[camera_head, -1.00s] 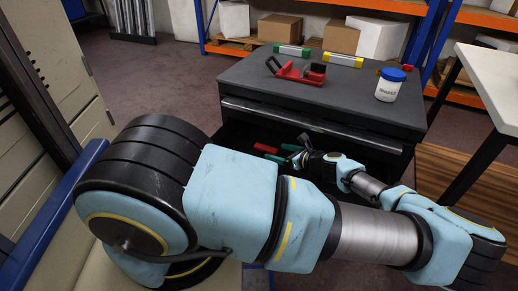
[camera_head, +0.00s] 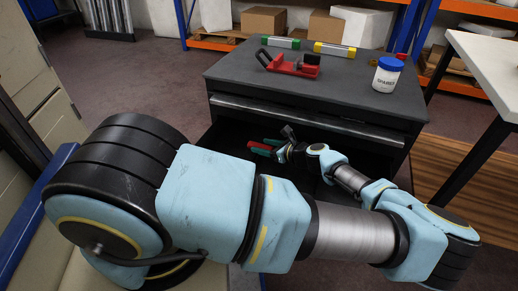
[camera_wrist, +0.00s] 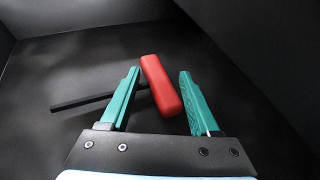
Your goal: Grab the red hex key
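The red hex key has a thick red handle (camera_wrist: 161,85) and a thin black shaft. In the wrist view it lies on the dark drawer floor, the shaft running left past my left finger. My gripper (camera_wrist: 158,100) has two teal fingers, spread apart on either side of the handle. In the head view my gripper (camera_head: 270,147) reaches into the open drawer (camera_head: 226,137), where a little of the red handle shows.
The black cabinet top (camera_head: 310,88) holds a red clamp-like tool (camera_head: 290,66), a white jar with a blue lid (camera_head: 386,75), and green-ended (camera_head: 281,42) and yellow-ended (camera_head: 335,49) tubes. Drawer walls stand close around my gripper. A white table (camera_head: 490,75) is at the right.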

